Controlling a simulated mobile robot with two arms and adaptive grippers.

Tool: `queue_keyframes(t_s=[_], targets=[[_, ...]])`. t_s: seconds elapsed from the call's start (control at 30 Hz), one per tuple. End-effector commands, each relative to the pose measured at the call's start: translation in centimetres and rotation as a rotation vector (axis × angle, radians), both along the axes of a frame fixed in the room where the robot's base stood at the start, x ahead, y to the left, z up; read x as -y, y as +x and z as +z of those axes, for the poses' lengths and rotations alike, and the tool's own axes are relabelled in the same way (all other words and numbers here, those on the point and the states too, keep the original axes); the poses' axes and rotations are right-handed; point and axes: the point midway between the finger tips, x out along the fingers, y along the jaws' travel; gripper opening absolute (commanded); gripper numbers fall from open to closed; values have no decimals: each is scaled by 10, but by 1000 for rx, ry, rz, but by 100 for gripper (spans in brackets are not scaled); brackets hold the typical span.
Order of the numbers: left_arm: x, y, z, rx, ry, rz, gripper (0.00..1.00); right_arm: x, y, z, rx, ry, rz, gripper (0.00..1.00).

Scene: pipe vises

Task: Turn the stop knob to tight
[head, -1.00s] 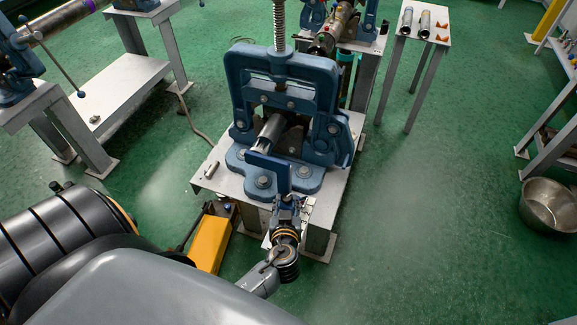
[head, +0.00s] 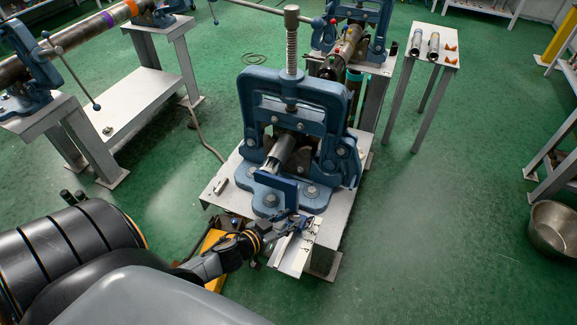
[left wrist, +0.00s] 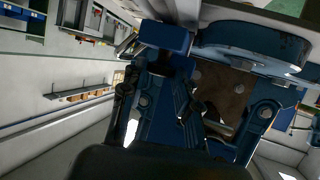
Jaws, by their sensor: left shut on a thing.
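The blue vise (head: 300,125) stands on a light metal table and holds a grey pipe (head: 280,152). A flat blue stop plate (head: 276,190) stands upright just before the pipe's near end. A pale marked rail (head: 291,256) sticks out from the table's front edge below the plate. My left gripper (head: 296,223) reaches in from the left at the upper end of this rail, shut on the stop knob, which its fingers mostly hide. The left wrist view shows a blue block (left wrist: 165,37), likely the stop plate, and the vise frame steeply tilted. My right gripper is out of view.
A yellow part (head: 213,243) sits low beside the table's left front. Another bench with a long pipe (head: 75,38) stands at the left. A small table with short pipes (head: 433,45) stands behind right.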

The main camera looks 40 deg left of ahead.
Motion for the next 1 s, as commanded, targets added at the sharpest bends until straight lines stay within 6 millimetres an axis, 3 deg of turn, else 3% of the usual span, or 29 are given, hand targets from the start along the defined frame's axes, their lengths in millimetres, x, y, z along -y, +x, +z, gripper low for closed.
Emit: queue_keyframes(t_s=[0.57, 0.6, 0.67, 1.0], targets=[[0, 0, -1, -2, 0, -30, 0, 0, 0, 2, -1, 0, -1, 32], [0, 0, -1, -2, 0, -30, 39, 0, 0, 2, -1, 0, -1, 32], [0, 0, -1, -2, 0, -30, 52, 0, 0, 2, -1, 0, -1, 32], [-1, -2, 0, -2, -1, -29, 52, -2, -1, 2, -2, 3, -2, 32]])
